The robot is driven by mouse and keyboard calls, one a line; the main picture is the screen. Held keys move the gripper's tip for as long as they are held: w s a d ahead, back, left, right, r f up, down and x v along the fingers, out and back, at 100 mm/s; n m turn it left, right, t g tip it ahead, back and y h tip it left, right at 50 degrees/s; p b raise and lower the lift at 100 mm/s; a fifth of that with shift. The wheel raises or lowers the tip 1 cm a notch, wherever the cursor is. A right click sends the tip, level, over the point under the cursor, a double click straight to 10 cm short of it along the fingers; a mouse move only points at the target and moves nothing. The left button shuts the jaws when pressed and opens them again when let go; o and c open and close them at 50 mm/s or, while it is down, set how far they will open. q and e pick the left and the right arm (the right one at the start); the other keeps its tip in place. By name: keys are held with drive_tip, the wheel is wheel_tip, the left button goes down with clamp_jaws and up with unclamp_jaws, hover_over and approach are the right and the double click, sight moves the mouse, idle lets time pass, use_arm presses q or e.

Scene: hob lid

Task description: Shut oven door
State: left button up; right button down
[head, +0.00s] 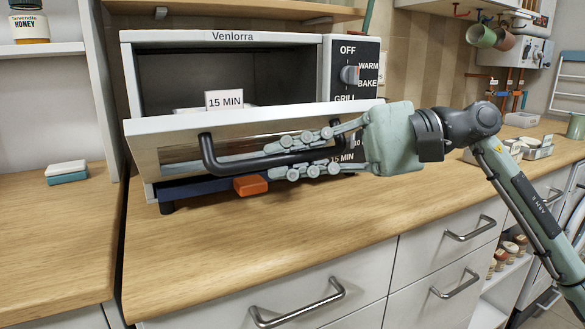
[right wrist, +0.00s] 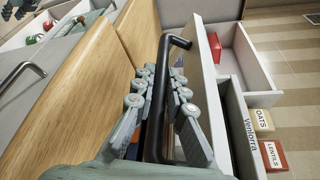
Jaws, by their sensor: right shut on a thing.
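The white Venlorra oven (head: 220,38) stands on the wooden counter, with its dark cavity showing above the door. Its door (head: 155,127) is partly open, tilted with its top edge out toward me. A black bar handle (head: 207,155) runs across the door front; it also shows in the right wrist view (right wrist: 157,92). My right gripper (head: 270,161) reaches in from the right, with its fingers above and below the handle, shut on it. In the right wrist view, the fingers (right wrist: 160,75) lie on both sides of the bar.
A dark blue base with an orange block (head: 250,185) sits under the door. The control panel with its knob (head: 350,75) is at the oven's right. A white "15 MIN" card (head: 224,99) shows above the door edge. The counter front (head: 240,245) is clear.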

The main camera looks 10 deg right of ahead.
drive_tip(key=shift+w+r, duration=0.15)
drive_tip(key=shift+r, duration=0.3)
drive_tip(key=c, duration=1.8)
unclamp_jaws()
drive_tip(key=shift+c, duration=0.2)
drive_tip(key=d+r, duration=0.2)
drive_tip(key=d, duration=0.9)
drive_tip(key=shift+s+d, duration=0.25)
drive_tip(key=shift+d, duration=0.15)
